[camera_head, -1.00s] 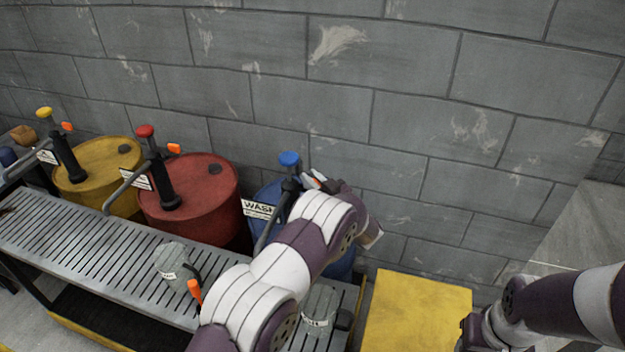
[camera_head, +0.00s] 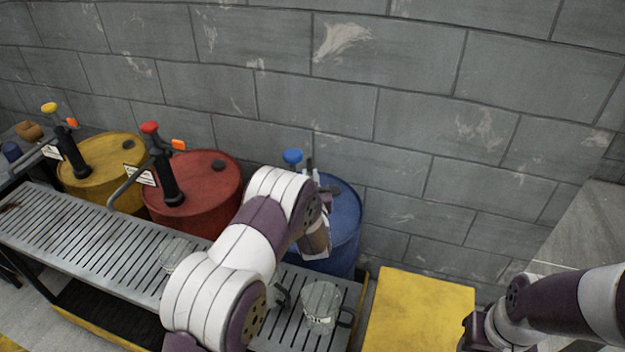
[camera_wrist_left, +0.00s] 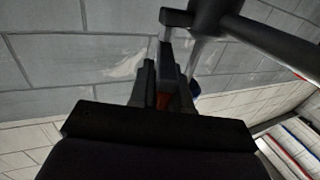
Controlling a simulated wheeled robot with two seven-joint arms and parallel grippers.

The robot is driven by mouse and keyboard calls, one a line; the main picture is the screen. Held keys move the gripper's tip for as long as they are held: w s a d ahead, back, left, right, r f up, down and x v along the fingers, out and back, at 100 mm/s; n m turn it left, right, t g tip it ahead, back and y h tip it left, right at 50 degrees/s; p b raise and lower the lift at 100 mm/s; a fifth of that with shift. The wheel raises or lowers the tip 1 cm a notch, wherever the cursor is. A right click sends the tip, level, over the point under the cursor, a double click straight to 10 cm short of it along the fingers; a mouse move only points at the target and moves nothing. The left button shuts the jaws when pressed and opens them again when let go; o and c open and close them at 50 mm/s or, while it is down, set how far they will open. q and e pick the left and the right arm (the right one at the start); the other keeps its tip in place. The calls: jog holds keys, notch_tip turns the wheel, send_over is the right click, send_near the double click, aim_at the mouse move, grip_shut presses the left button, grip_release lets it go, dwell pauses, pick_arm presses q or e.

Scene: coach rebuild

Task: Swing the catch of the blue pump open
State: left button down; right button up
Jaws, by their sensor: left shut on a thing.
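The blue pump shows its blue knob (camera_head: 292,156) above the blue drum (camera_head: 345,222); my left arm hides most of its body. My left gripper (camera_head: 312,174) is beside the pump head, just right of the knob. In the left wrist view, the gripper's fingers (camera_wrist_left: 165,90) are shut on an orange-red piece, the catch (camera_wrist_left: 163,101), of which only a small part shows. The dark pump body (camera_wrist_left: 208,18) rises just beyond the fingers. The catch is hidden in the head view. My right gripper (camera_head: 474,332) is at the lower right, its fingers unclear.
A red drum (camera_head: 215,180) and a yellow drum (camera_head: 105,160), each with a pump and orange catch, stand to the left. A block wall is close behind. A yellow box top (camera_head: 418,310) is clear.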

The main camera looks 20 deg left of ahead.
pick_arm(q)
jog(key=shift+s+a+m+t+h, duration=0.1)
jog(key=shift+a+m+t+h, duration=0.2)
jog(key=shift+m+h, duration=0.45)
jog(key=shift+h+b, duration=0.3)
jog(key=shift+h, duration=0.15)
jog(key=c, duration=1.2)
grip_release()
jog(key=shift+o, duration=0.2)
jog(key=s+d+b, duration=0.1)
jog(key=s+d, duration=0.1)
jog(key=s, duration=1)
jog(key=shift+s+d+b, duration=0.2)
jog(key=shift+d+b, duration=0.1)
jog(key=shift+b, duration=0.1)
